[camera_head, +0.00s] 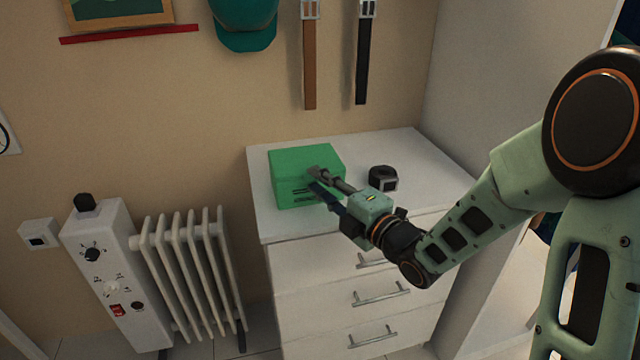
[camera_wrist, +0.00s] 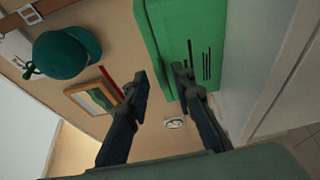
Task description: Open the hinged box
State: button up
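The green hinged box (camera_head: 302,172) sits on top of the white drawer cabinet, and its lid looks closed. It also shows in the wrist view (camera_wrist: 186,30), where dark slots mark one face. My gripper (camera_head: 314,179) is at the box's front, near the upper front edge in the head view. Its two fingers are apart in the wrist view (camera_wrist: 158,80), with nothing gripped between them. One finger overlaps the box in that view, and the other is clear of it. I cannot tell whether either finger touches the box. The fingers hide part of the box's front.
A dark tape-measure-like object (camera_head: 383,179) lies right of the box on the cabinet top (camera_head: 420,165). A white radiator (camera_head: 185,265) stands left of the cabinet. Belts (camera_head: 309,60) and a teal cap (camera_head: 243,22) hang on the wall behind. A tall white panel borders the right.

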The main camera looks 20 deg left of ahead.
jog(key=shift+c, duration=0.6)
grip_shut()
